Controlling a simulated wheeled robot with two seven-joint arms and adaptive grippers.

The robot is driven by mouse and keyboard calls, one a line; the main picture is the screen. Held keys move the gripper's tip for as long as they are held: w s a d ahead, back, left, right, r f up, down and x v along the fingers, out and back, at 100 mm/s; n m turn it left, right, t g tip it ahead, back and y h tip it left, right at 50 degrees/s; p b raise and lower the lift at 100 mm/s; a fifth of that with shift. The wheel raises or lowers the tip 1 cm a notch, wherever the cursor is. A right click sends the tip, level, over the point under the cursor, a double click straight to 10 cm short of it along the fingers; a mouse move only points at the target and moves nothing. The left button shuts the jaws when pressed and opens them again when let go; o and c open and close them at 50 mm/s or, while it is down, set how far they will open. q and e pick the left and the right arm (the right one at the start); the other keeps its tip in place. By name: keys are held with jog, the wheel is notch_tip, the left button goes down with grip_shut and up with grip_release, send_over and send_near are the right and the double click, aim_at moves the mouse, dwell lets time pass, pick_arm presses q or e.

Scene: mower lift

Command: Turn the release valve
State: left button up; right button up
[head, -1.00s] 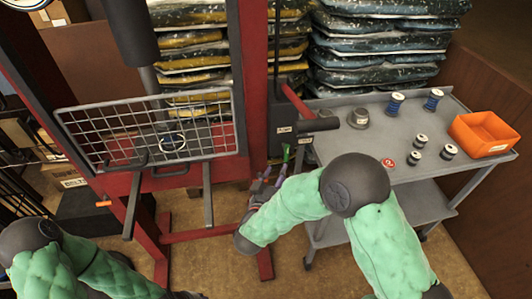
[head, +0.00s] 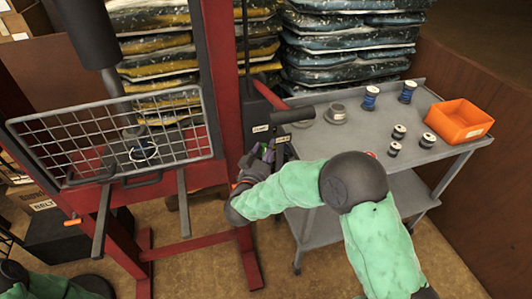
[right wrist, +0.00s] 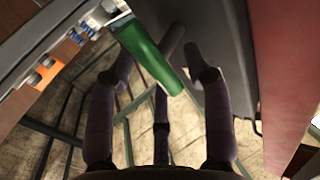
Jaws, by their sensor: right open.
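The release valve shows as a green lever (right wrist: 148,55) in the right wrist view, slanting between the fingertips of my right gripper (right wrist: 165,68). The fingers are spread and open; I cannot tell whether any of them touches the lever. A dark rod stands just behind the lever. In the head view my right gripper (head: 256,165) is at the lower part of the dark pump body (head: 257,115) beside the red press post, and the lever is mostly hidden there. My left gripper is out of view; only part of the left arm shows at the bottom left.
A grey cart (head: 310,140) stands close on the right with spools and an orange bin (head: 458,121). The red press frame (head: 222,75) with a wire guard (head: 110,135) is on the left. Stacked bags (head: 345,45) fill the back.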

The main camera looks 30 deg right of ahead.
jog(key=shift+w+d, duration=0.2)
jog(key=shift+d, duration=0.05)
grip_shut()
